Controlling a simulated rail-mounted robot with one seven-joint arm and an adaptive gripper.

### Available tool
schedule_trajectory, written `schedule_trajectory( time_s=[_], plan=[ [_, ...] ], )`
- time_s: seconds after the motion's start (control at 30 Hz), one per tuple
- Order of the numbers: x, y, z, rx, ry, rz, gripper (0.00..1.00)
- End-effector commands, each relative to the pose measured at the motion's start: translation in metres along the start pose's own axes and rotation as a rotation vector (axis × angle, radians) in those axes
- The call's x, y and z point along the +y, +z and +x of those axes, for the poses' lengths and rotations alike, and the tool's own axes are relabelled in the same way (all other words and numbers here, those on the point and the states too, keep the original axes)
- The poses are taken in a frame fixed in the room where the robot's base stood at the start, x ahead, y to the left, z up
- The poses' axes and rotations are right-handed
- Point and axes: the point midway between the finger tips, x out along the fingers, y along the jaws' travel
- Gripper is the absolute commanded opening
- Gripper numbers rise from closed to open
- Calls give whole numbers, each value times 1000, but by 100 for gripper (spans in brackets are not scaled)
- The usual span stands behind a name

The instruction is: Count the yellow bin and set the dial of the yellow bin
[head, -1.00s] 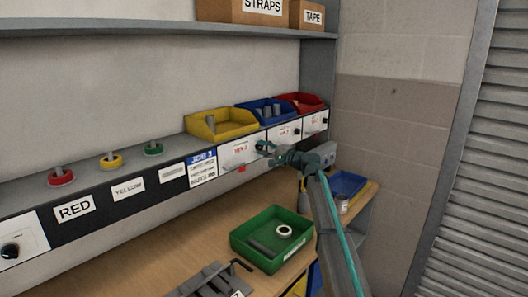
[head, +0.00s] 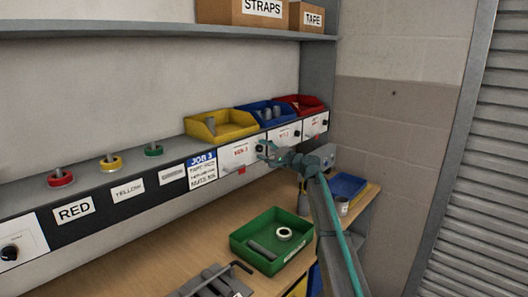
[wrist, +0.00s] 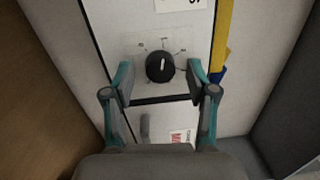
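The yellow bin (head: 232,131) stands on the ledge at the back, left of the blue and red bins. At least one grey cylindrical piece (head: 211,126) shows inside; its floor is partly hidden by the front wall. Below the bin is a white panel with a black dial (wrist: 160,67) that has a white pointer line and tick marks around it. The pointer points roughly up in the wrist view. My gripper (wrist: 160,78) is open, with one finger on each side of the dial and a visible gap on both sides. In the head view my gripper (head: 268,152) partly covers this panel.
The blue bin (head: 266,118) and red bin (head: 305,101) sit to the right, with similar panels below. A green tray (head: 258,262) with a ring and a cylinder lies on the bench. A job card (head: 202,169) hangs left of the panel.

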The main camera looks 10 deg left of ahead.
Motion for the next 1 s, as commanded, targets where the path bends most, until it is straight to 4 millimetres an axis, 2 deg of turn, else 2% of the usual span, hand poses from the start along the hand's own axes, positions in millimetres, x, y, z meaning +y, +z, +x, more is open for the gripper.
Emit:
schedule_trajectory(
  time_s=[0.2, 0.37, 0.8, 1.0],
  plan=[
    [0, 0, -2, 0, 0, 0, 57],
    [0, 1, -15, 1, 0, 0, 57],
    [0, 1, -94, 2, 0, 0, 57],
    [0, 1, -115, 1, 0, 0, 57]
  ],
)
